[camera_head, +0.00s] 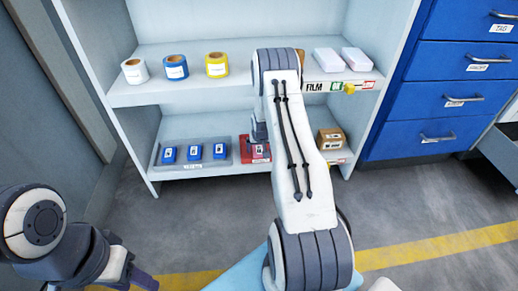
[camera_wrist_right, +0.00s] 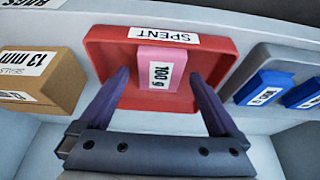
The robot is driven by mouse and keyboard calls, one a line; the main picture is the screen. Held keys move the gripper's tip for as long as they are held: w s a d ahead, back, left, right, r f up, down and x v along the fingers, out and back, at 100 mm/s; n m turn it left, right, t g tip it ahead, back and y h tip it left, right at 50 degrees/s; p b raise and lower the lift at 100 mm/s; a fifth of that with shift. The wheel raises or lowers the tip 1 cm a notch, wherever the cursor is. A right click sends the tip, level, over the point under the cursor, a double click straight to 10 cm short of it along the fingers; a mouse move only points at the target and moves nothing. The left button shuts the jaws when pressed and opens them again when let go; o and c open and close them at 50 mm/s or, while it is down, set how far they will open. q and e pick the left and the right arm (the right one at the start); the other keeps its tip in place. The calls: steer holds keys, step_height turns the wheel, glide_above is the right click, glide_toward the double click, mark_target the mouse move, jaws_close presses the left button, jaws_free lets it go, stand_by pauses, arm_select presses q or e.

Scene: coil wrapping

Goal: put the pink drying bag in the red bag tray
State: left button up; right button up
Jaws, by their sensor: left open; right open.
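The pink drying bag (camera_wrist_right: 160,53), with a "100 g" label, lies in the red bag tray (camera_wrist_right: 108,55), against the side with the "SPENT" label, in the right wrist view. My right gripper (camera_wrist_right: 159,78) is open, its purple fingertips on either side of the bag with small gaps. In the head view the red tray (camera_head: 248,152) shows on the lower shelf, partly hidden behind my right arm; the pink bag is not clearly visible there. My left gripper (camera_head: 143,281) is at the lower left, away from the shelves and partly cut off.
A grey tray (camera_head: 220,158) with several blue packets stands left of the red tray. A brown box (camera_head: 330,138) is to the right. The upper shelf (camera_head: 180,90) above holds tape rolls and white packs. Blue drawers (camera_head: 430,100) stand at the right.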

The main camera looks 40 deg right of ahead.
steer(key=p+v, duration=0.3)
steer(key=v, duration=0.9)
steer(key=s+a+r+n+y, duration=0.15)
steer(key=a+r, duration=0.25)
steer(key=a, duration=0.4)
steer(key=s+a+r+n, duration=0.1)
steer(key=a+r+n, duration=0.1)
steer(key=a+r, duration=0.5)
steer(key=s+a+r+n+y, duration=0.1)
steer(key=a+r+n, duration=0.1)
steer(key=a, duration=0.8)
steer(key=s+a+r+n+g, duration=0.2)
steer(key=s+a+r+n, duration=0.25)
steer(key=s+a, duration=0.55)
steer(key=s+a+r+n+g, duration=0.1)
steer(key=s+a+n, duration=0.1)
steer(key=s, duration=0.6)
steer(key=s+a+r+n, duration=0.1)
steer(key=s+a+r, duration=0.1)
steer(key=s, duration=0.5)
steer(key=shift+s+a+n+g+y, duration=0.3)
steer(key=shift+s+n+g+y, duration=0.1)
steer(key=shift+y, duration=0.05)
steer(key=shift+r, duration=0.2)
